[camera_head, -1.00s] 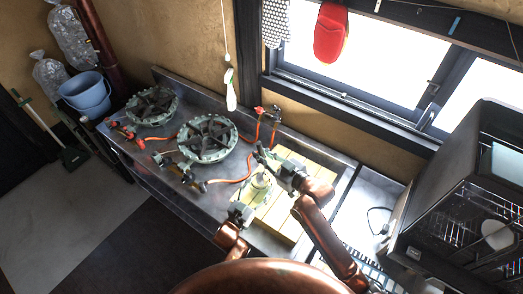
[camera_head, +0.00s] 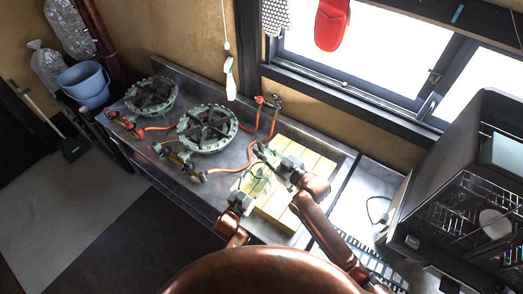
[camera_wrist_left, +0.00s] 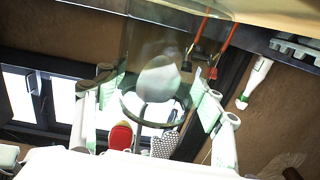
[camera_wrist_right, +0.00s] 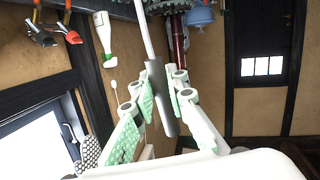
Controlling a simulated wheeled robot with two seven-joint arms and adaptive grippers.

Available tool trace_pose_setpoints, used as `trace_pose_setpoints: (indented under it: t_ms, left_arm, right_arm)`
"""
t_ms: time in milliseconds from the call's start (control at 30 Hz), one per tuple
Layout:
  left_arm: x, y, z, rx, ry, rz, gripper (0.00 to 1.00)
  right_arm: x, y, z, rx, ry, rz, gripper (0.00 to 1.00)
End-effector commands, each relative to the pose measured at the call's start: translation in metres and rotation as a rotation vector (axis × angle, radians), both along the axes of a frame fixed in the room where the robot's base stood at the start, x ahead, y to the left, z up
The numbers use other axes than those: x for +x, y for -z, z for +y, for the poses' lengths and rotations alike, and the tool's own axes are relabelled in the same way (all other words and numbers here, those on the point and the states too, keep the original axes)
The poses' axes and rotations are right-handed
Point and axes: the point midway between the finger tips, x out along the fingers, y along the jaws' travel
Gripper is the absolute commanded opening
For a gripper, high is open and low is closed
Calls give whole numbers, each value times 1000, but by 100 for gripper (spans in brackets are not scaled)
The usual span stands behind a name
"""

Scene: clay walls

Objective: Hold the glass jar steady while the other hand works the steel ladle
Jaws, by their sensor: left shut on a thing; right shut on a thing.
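The clear glass jar (camera_head: 258,186) stands at the left side of the pale wooden board on the steel counter. My left gripper (camera_head: 241,202) is shut on it from the near left side. In the left wrist view the jar (camera_wrist_left: 150,62) fills the space between the fingers. My right gripper (camera_head: 283,166) is above the board, beyond the jar. It is shut on the steel ladle, whose thin handle (camera_wrist_right: 145,30) and wider grey part (camera_wrist_right: 160,95) show between the fingers in the right wrist view.
Two gas burners, one near (camera_head: 207,130) and one farther left (camera_head: 151,96), stand left of the board with orange hoses (camera_head: 236,170). A dark dish rack cabinet (camera_head: 460,190) stands at the right. A window (camera_head: 370,55) is behind the counter.

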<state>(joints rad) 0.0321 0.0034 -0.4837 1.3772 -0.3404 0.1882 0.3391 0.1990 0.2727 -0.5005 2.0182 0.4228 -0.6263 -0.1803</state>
Motion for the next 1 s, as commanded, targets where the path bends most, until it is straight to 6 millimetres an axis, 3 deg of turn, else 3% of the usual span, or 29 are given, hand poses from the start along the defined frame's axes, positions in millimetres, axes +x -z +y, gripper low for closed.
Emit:
trace_pose_setpoints:
  t_ms: [33, 67, 333, 667, 1000]
  left_arm:
    - [0, 1, 0, 1, 0, 1, 25]
    - [0, 1, 0, 1, 0, 1, 25]
    - [0, 1, 0, 1, 0, 1, 25]
    - [0, 1, 0, 1, 0, 0, 25]
    - [0, 1, 0, 1, 0, 0, 25]
  right_arm:
    - [0, 0, 0, 0, 0, 0, 0]
    - [0, 0, 0, 0, 0, 0, 15]
    - [0, 0, 0, 0, 0, 0, 34]
    - [-2, 0, -3, -1, 0, 0, 34]
    - [-46, -10, -41, -4, 0, 0, 34]
